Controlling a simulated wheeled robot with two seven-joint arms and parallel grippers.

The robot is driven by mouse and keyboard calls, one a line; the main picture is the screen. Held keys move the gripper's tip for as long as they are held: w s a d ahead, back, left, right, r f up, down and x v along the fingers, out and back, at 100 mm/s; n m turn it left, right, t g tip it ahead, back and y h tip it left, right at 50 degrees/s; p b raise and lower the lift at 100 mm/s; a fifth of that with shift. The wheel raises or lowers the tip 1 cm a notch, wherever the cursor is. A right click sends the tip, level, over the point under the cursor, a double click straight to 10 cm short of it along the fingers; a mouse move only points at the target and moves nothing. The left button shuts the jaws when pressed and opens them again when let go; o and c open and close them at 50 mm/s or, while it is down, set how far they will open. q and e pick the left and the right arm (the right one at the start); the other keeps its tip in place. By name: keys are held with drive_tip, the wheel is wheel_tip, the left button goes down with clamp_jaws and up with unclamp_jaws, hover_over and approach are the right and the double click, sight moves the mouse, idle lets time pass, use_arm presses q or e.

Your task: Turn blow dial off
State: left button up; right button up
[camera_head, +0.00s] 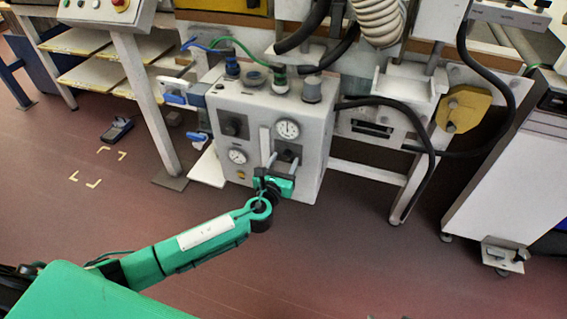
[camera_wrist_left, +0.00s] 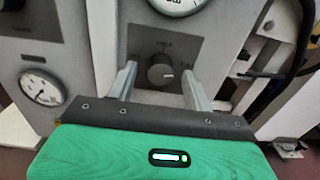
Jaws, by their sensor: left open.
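A dark round dial (camera_wrist_left: 160,69) sits on a dark square plate with a small label in the left wrist view. The label is too blurred to read. A light mark on the dial points right. In the head view this dial (camera_head: 288,155) is on the front of the grey control box (camera_head: 312,125), below a gauge. My left gripper (camera_wrist_left: 159,76) is open, with one finger on each side of the dial; I cannot tell whether they touch it. In the head view my left gripper (camera_head: 273,172) is at the lower front of the box. My right gripper is not in view.
An upper gauge (camera_head: 287,130) and a lower-left gauge (camera_head: 237,156) are on the box. Another dark knob (camera_head: 233,125) is at upper left. Black hoses (camera_head: 400,103) run right of the box. The floor in front is clear.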

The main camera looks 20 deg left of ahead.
use_arm(q)
drive_tip(key=c, duration=1)
drive_tip(key=shift+o, duration=0.2)
